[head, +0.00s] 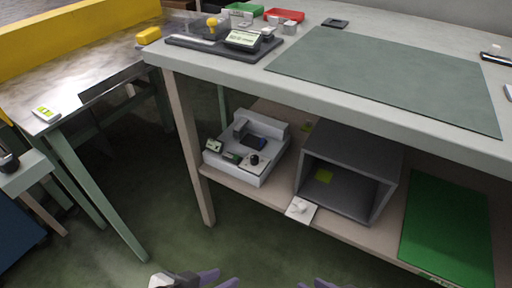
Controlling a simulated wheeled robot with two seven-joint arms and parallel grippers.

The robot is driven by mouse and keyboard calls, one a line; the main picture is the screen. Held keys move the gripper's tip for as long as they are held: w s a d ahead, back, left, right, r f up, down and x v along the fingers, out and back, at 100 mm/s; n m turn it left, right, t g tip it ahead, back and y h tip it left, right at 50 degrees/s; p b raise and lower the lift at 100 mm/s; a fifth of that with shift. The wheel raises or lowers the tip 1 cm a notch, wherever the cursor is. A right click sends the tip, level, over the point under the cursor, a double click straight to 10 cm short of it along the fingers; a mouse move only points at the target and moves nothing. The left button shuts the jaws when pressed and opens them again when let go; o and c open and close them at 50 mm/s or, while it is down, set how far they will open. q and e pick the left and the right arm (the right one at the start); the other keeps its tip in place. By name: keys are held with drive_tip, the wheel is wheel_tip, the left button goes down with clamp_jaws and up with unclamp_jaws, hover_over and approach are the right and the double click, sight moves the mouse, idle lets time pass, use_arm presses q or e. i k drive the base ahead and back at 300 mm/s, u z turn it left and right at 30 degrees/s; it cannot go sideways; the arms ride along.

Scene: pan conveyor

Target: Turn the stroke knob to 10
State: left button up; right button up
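A white machine (262,176) stands on the lower shelf under the bench.
A grey open box (345,206) stands right of the machine, with a white plate (300,209) at the shelf's front edge. A green board (446,228) lies farther right. The bench top (230,62) overhangs the shelf, and a bench leg (188,150) stands left of the machine.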

sight(254, 159)
drive_tip(key=u, duration=0.1)
drive_tip(key=i, duration=0.2)
drive_tip(key=u, duration=0.1)
drive_tip(key=k, duration=1.2)
drive_tip(key=u, duration=0.8)
drive_tip(key=i, duration=1.15)
drive_tip(key=z, duration=0.15)
